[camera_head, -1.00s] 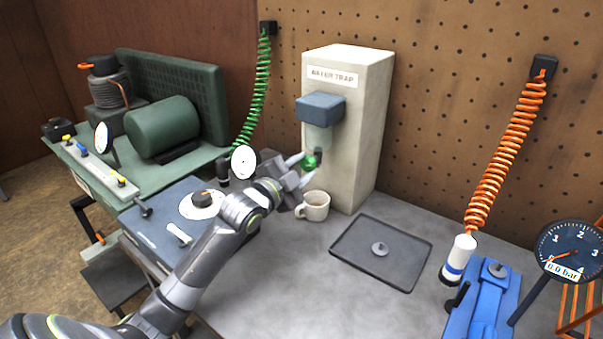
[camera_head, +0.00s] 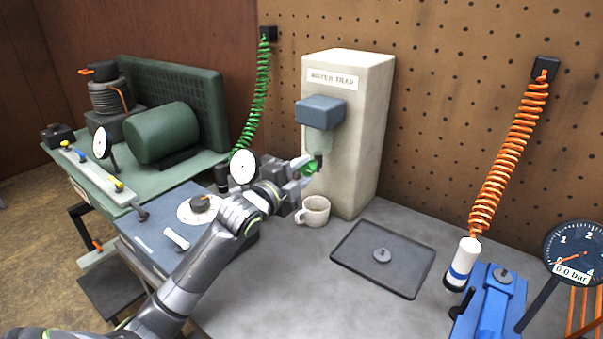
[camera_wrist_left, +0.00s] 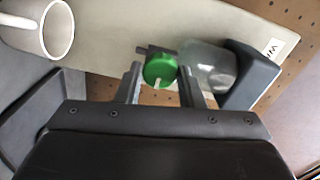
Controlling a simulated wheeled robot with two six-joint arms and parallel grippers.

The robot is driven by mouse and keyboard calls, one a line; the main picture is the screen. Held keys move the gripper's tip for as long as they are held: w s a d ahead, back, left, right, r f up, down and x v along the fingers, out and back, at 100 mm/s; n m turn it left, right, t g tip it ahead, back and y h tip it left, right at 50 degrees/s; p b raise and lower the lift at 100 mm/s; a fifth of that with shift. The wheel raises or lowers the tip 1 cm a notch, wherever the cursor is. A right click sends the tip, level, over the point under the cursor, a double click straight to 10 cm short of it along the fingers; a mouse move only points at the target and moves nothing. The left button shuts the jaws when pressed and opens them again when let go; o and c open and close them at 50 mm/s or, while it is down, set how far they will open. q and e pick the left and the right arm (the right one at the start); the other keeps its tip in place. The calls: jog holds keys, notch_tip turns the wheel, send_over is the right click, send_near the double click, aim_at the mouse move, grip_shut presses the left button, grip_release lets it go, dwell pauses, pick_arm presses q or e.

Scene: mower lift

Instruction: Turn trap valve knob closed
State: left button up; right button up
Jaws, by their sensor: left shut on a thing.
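The green trap valve knob (camera_wrist_left: 160,70) sits below the clear bowl (camera_wrist_left: 209,68) of the water trap. In the head view the knob (camera_head: 310,168) is partly hidden by my gripper. The trap has a blue-grey head (camera_head: 320,112) on a cream post (camera_head: 353,140) labelled "WATER TRAP". My left gripper (camera_head: 307,171) reaches in from the left and is shut on the knob. In the left wrist view its fingers (camera_wrist_left: 160,82) stand on either side of the knob, and a pale mark shows on the knob's face. My right gripper is not in view.
A white mug (camera_head: 313,211) stands just below my left gripper. A dark tray (camera_head: 340,257) with a small grey part (camera_head: 382,255) lies to its right. Green compressor equipment (camera_head: 165,132) is at left. An orange coiled hose (camera_head: 500,165) and blue device (camera_head: 490,300) are at right.

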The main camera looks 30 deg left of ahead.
pick_arm(q)
jog(key=o, duration=1)
jog(key=shift+s+a+p, duration=0.2)
jog(key=shift+s+a, duration=0.2)
jog(key=shift+s, duration=2.5)
jog(key=shift+s+a+p, duration=0.25)
jog(key=shift+s+a, duration=0.15)
jog(key=shift+s, duration=2.45)
jog(key=shift+s+a+p, duration=0.2)
jog(key=shift+s+a, duration=0.2)
jog(key=shift+s, duration=2.5)
